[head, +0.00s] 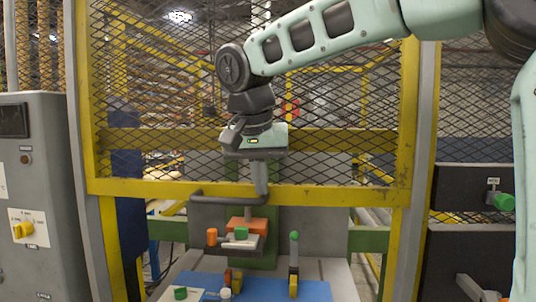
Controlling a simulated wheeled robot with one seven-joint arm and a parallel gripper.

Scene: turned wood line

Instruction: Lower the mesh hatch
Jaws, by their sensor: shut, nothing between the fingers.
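The mesh hatch (135,186) is a yellow-framed panel of dark wire mesh between two grey posts. Its lower yellow rail hangs above the work table, with an open gap beneath. My gripper (260,190) points down in front of the hatch at the handle's right end. Its fingers are shut with nothing between them. I cannot tell whether the fingertips touch the handle.
Below the hatch, a blue mat (262,291) on the table holds small green, orange, white and yellow parts. A grey control cabinet (40,190) with a yellow switch (23,230) stands at left. Dark panels with a green knob (504,202) are at right.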

